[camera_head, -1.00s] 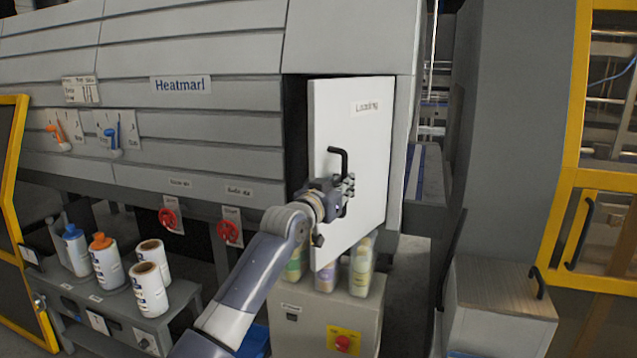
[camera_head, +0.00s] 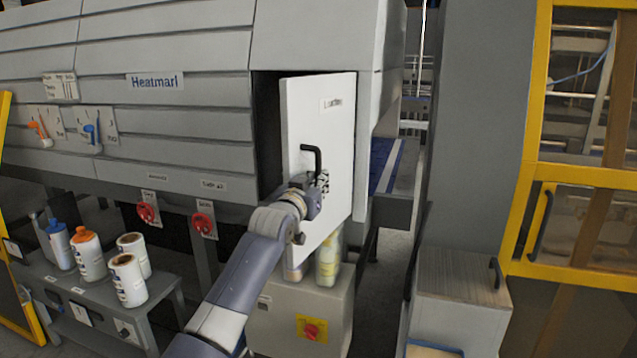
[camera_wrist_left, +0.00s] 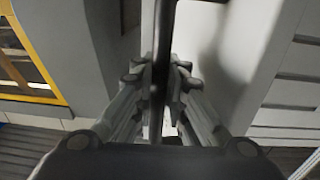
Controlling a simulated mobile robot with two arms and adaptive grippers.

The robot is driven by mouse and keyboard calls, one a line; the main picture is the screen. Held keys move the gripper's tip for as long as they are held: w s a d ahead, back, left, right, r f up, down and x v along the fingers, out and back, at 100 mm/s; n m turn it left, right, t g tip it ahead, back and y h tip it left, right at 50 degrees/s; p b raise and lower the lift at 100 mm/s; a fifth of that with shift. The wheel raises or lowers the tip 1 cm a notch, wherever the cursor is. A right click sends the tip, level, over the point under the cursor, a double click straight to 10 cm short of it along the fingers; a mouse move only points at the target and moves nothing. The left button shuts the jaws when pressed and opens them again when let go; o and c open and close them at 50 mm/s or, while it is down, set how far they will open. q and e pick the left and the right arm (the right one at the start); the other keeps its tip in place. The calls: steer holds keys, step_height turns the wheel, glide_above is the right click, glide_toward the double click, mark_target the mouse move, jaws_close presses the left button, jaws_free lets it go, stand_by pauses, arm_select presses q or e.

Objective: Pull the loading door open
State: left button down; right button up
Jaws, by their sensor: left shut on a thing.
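The loading door (camera_head: 334,135) is a white panel labelled "Loading" in the machine's grey front. It stands ajar, with a dark gap along its left edge. Its black handle (camera_head: 316,158) is an upright bar on the door's left part. My left gripper (camera_head: 318,186) is at the lower part of the handle. In the left wrist view the fingers (camera_wrist_left: 167,90) are shut around the dark handle bar (camera_wrist_left: 161,50), with the white door behind it. My right gripper does not show in either view.
Bottles (camera_head: 328,262) stand on a grey box (camera_head: 290,310) with a red button, below the door. Several containers stand on a bench (camera_head: 150,312) at the left. A wood-topped cabinet (camera_head: 458,280) and a yellow-framed guard (camera_head: 525,210) stand at the right.

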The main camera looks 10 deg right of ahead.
arm_select(q)
steer(key=shift+a+f, duration=0.1)
steer(key=shift+f, duration=0.45)
steer(key=c, duration=1.8)
jaws_free()
steer(key=shift+o, duration=0.8)
steer(key=shift+s+a+r, duration=0.2)
steer(key=shift+r, duration=0.15)
steer(key=shift+d+r, duration=0.1)
steer(key=v, duration=1.2)
